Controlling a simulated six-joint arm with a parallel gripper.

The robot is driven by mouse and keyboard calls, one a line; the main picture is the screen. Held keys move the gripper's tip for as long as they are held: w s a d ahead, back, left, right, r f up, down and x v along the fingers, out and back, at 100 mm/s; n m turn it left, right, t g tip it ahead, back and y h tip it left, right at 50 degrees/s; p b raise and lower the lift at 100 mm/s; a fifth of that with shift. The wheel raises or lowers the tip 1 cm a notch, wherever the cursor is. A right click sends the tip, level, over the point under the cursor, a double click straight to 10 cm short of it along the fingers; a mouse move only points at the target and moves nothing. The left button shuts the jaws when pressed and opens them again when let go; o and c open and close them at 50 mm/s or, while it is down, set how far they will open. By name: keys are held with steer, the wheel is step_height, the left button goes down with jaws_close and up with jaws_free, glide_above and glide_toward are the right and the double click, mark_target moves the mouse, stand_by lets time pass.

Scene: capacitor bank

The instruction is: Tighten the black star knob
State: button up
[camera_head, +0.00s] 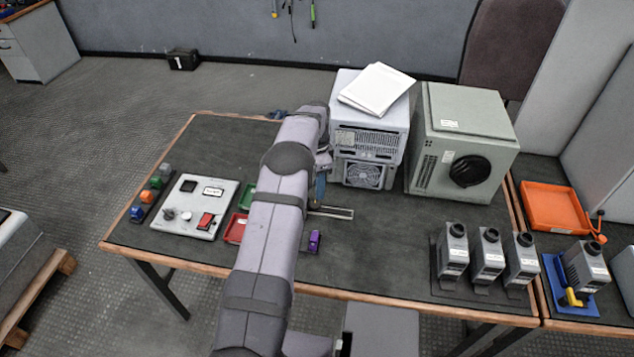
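I cannot single out the black star knob with certainty. A large round black part (469,171) sits on the front of the grey-green cabinet (463,120). Small black round caps (457,229) top several grey units (487,256) at the front right of the table. My arm reaches from the bottom middle up over the table, and its wrist bends down left of the white fan unit (363,174). My gripper is mostly hidden behind my own arm near a flat metal bar (332,212). Its fingertips cannot be made out, nor whether it holds anything.
A light panel (195,207) with switches and a row of coloured blocks (151,187) lie at left. A green tray (247,196), a red tray (235,229) and a purple part (314,241) flank my arm. An orange tray (553,207) is at right. The table between the fan unit and the grey units is clear.

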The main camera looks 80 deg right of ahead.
mark_target(317, 204)
steer(key=shift+f+b, duration=2.2)
steer(key=shift+f, duration=1.45)
steer(key=c, duration=0.9)
steer(key=shift+c, duration=0.2)
steer(key=shift+m, duration=1.4)
